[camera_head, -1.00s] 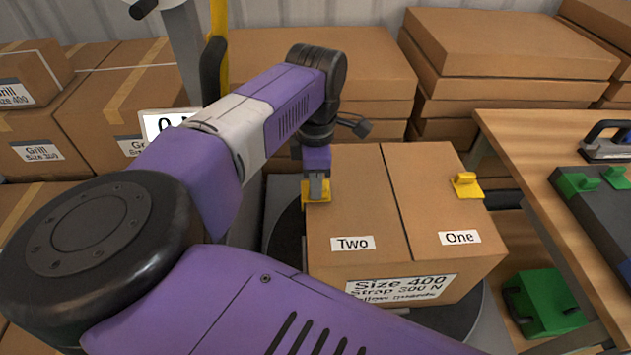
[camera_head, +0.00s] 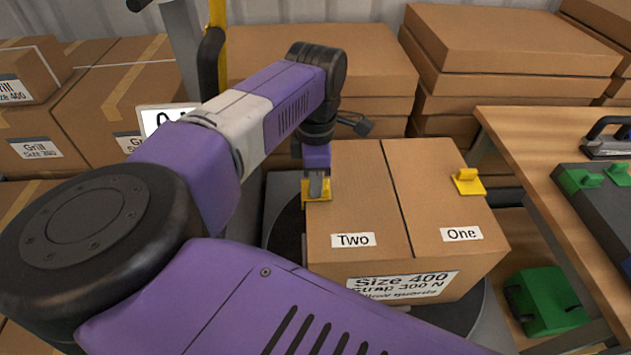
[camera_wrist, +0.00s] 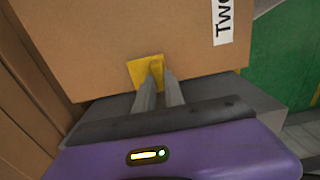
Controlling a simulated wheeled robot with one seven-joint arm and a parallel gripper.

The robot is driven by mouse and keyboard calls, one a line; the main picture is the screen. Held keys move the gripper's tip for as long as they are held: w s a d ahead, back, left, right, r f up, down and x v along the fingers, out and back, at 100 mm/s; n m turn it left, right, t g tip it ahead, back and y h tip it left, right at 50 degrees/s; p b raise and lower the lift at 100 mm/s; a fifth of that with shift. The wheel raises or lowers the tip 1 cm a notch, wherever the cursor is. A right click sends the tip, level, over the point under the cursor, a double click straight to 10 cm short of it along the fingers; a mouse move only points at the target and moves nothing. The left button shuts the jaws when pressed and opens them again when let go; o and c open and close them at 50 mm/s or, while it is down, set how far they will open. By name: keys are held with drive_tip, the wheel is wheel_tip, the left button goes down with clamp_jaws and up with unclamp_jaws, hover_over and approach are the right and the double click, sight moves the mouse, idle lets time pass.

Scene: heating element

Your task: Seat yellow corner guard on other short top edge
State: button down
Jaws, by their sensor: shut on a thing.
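A closed cardboard box (camera_head: 365,215) with labels "Two" and "One" stands on a dark round platform (camera_head: 468,325). One yellow corner guard (camera_head: 468,182) sits on its right short top edge, on the "One" side. My gripper (camera_head: 317,190) is shut on a second yellow corner guard (camera_head: 308,192) at the left short top edge, on the "Two" side. In the wrist view the guard (camera_wrist: 143,73) lies against the box (camera_wrist: 120,30) at its edge, between and beyond the fingertips (camera_wrist: 158,80). Whether it is fully flush cannot be told.
A wooden table (camera_head: 530,140) on the right holds a dark case with green guards (camera_head: 580,180) and a strapping tool (camera_head: 608,140). A green block (camera_head: 545,302) lies low at right. Stacked cartons (camera_head: 510,50) fill the back and left.

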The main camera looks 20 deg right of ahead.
drive_tip(key=c, duration=1.3)
unclamp_jaws()
drive_tip(key=shift+c, duration=0.2)
drive_tip(key=shift+r, duration=0.1)
wheel_tip(320, 180, up, 8)
drive_tip(key=p, duration=0.4)
drive_tip(key=shift+f, duration=0.2)
